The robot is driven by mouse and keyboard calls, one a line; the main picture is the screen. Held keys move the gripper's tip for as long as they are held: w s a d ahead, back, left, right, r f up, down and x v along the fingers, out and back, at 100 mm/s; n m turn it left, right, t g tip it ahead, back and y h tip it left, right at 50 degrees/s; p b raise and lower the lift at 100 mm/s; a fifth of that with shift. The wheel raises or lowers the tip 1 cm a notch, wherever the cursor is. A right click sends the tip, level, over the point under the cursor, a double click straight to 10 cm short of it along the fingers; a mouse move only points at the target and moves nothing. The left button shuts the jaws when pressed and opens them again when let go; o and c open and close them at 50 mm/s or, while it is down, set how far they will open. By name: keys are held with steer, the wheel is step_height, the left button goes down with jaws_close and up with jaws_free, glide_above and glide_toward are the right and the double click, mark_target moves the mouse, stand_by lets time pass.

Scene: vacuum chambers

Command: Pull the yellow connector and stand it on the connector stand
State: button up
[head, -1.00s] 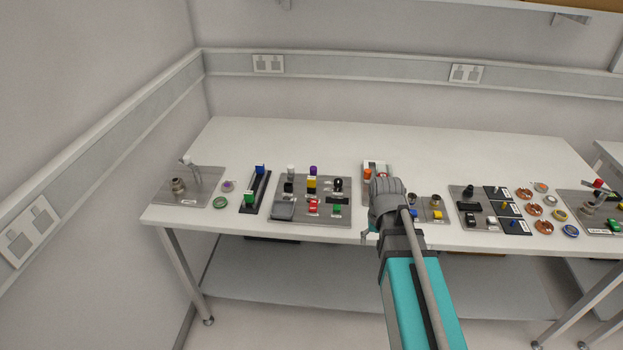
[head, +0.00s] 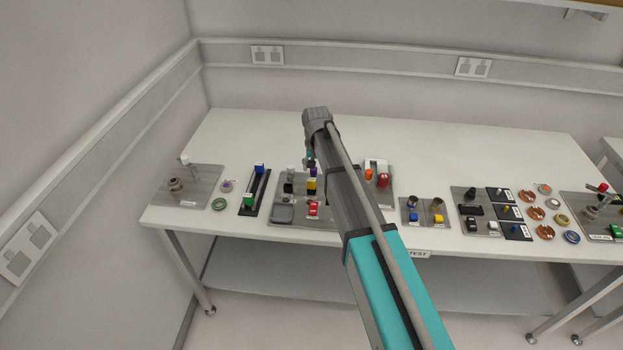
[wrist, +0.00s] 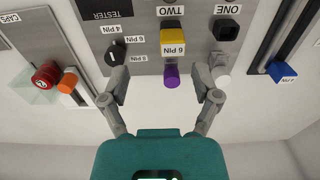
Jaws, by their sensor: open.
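The yellow connector (head: 311,187) stands in the grey tester plate, in the column marked TWO. In the wrist view the yellow connector (wrist: 172,34) has a 6 PIN label beside it and a purple piece (wrist: 171,76) behind it. My gripper (wrist: 166,67) is open and empty, its fingers spread to either side of the purple piece and the yellow connector's column, apart from both. A black rack (head: 256,190), holding a blue and a green connector, stands left of the plate; it may be the connector stand. The rack (wrist: 290,45) also shows at the wrist view's right.
A black knob (wrist: 116,52) and a white piece (wrist: 222,80) stand near my fingers. A plate with a red knob (head: 383,181) and an orange piece lies right of the tester. A red connector (head: 313,208) sits near the front. The table's back is clear.

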mark_target(311, 179)
steer(key=shift+w+a+r, duration=0.2)
steer(key=shift+w+a, duration=0.6)
steer(key=shift+f, duration=0.2)
step_height(311, 179, down, 9)
steer(key=b, duration=0.9)
steer(key=shift+r, duration=0.2)
steer(key=shift+c, duration=0.3)
stand_by(0.4)
jaws_close()
steer(key=shift+r+p, duration=0.25)
steer(key=shift+p, duration=0.1)
steer(key=shift+r+p, duration=0.6)
